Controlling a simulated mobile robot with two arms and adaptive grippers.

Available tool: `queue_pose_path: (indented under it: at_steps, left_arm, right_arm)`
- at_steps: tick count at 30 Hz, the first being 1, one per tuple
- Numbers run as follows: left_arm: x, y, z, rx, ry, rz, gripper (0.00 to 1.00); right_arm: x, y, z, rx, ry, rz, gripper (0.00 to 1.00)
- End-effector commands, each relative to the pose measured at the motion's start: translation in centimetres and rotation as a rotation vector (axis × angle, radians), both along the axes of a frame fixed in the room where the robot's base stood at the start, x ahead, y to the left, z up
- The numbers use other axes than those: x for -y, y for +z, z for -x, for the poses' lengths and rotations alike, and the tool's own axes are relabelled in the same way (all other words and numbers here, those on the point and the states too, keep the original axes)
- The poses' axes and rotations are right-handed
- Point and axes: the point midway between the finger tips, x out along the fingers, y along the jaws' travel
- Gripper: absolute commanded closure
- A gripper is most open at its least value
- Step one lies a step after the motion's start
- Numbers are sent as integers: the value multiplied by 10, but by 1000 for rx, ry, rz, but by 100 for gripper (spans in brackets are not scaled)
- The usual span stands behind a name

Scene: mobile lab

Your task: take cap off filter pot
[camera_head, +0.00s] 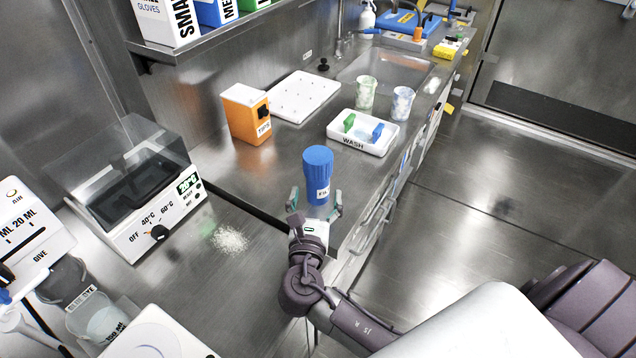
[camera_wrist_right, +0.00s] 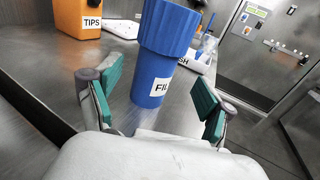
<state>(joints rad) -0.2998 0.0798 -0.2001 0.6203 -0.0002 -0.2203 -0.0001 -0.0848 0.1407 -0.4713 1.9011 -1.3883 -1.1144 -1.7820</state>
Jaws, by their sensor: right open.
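The filter pot (camera_head: 318,190) is a blue cylinder with a white label, standing upright on the steel counter. Its wider ribbed blue cap (camera_head: 318,158) sits on top. In the right wrist view the pot (camera_wrist_right: 150,88) and the cap (camera_wrist_right: 168,27) stand just beyond my fingers. My right gripper (camera_head: 315,205) is open, with its green-padded fingers apart on either side of the lower pot, and it holds nothing. In the right wrist view the gripper (camera_wrist_right: 160,100) shows a wide gap. My left gripper is out of view.
An orange tips box (camera_head: 243,117) stands left behind the pot. A white wash tray (camera_head: 345,140) with green and blue items lies behind it to the right. A heater (camera_head: 150,220) stands at left, near spilled white powder (camera_head: 230,239). The counter's front edge is close on the right.

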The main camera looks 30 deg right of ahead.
Motion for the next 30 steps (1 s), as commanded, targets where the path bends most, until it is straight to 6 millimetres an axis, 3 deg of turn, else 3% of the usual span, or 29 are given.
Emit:
queue_pose_path:
  at_steps: [9, 18, 30]
  left_arm:
    - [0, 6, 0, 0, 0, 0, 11]
    - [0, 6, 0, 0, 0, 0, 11]
    - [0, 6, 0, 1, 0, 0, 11]
  right_arm:
    - [22, 5, -38, 0, -1, 4, 19]
    - [25, 4, -42, -2, 0, 1, 19]
    - [25, 4, -41, -1, 0, 0, 84]
